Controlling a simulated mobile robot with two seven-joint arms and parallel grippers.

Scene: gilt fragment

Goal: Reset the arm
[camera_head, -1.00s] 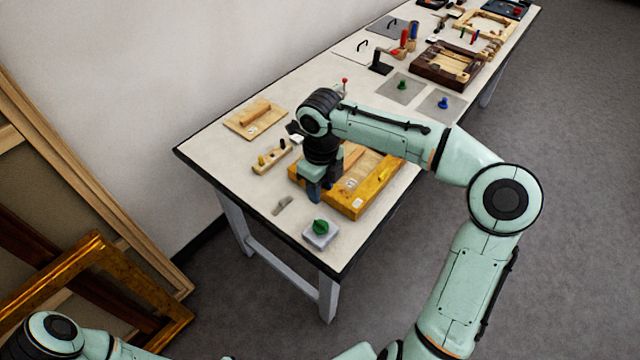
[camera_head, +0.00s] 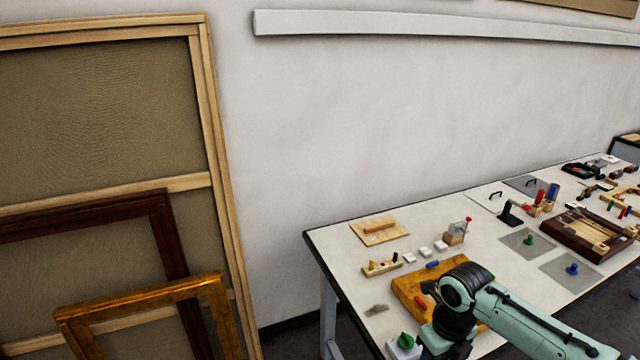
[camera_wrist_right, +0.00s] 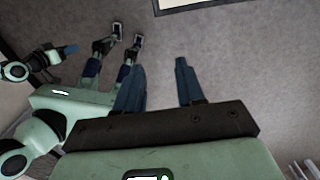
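My right arm (camera_head: 530,325) comes in from the lower right in the head view, its wrist over the near part of the workbench (camera_head: 350,235). The gripper itself is hidden or cut off at the bottom edge there. In the right wrist view, my right gripper (camera_wrist_right: 157,66) has its two blue fingers apart with nothing between them, only grey floor behind. My left gripper is not in the head view; parts of my own body show at the left of the right wrist view, too small to tell its fingers.
Small blocks and a wooden board (camera_head: 379,232) lie behind. A dark wooden tray (camera_head: 572,238) stands farther right. Large frames (camera_head: 205,120) lean on the wall at left.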

